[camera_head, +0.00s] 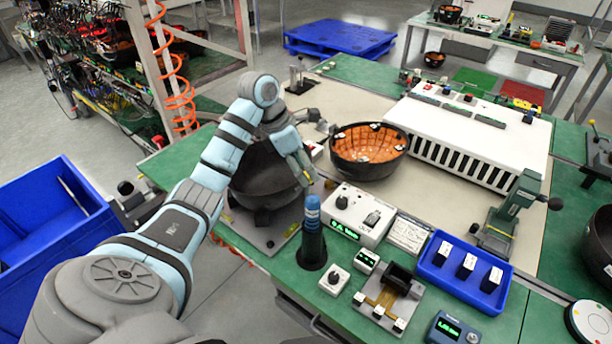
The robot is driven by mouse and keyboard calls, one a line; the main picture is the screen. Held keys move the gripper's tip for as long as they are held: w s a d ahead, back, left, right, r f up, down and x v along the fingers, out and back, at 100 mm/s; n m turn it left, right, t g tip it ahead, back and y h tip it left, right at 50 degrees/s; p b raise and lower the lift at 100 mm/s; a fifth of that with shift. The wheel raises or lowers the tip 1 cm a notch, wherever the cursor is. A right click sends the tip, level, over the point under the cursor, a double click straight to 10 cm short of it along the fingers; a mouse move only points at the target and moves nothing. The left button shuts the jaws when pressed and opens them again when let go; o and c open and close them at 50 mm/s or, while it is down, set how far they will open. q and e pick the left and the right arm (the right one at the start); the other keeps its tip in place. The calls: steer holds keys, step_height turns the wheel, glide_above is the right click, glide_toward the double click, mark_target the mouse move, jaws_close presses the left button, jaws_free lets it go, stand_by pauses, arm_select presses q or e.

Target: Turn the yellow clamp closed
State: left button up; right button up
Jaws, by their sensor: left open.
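My left arm reaches in from the left over the near side of the green-topped bench. My left gripper (302,175) points down at the right side of a black dome-shaped fixture (262,178) on a grey base plate. It is open, and I see nothing held in it. I cannot make out a yellow clamp clearly; the gripper and wrist cover part of the fixture, and contact is unclear. A small yellow-tipped part (592,123) stands on a dark device at the far right edge. My right gripper is not in view.
A black bowl (368,165) with an orange inside stands right of the gripper. A blue-topped dark cylinder (312,235) stands close in front. A white control box (357,214), a blue tray (434,266) and a large white slotted unit (480,125) crowd the right.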

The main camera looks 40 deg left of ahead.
arm_select(q)
steer(key=shift+w+f, duration=0.15)
steer(key=shift+f, duration=0.6)
steer(key=shift+s+r, duration=0.1)
steer(key=shift+s, duration=0.1)
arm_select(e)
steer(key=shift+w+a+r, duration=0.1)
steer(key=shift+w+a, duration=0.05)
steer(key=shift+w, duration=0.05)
arm_select(q)
steer(key=shift+d, duration=0.1)
steer(key=shift+c, duration=0.7)
steer(key=shift+w, duration=0.1)
jaws_close()
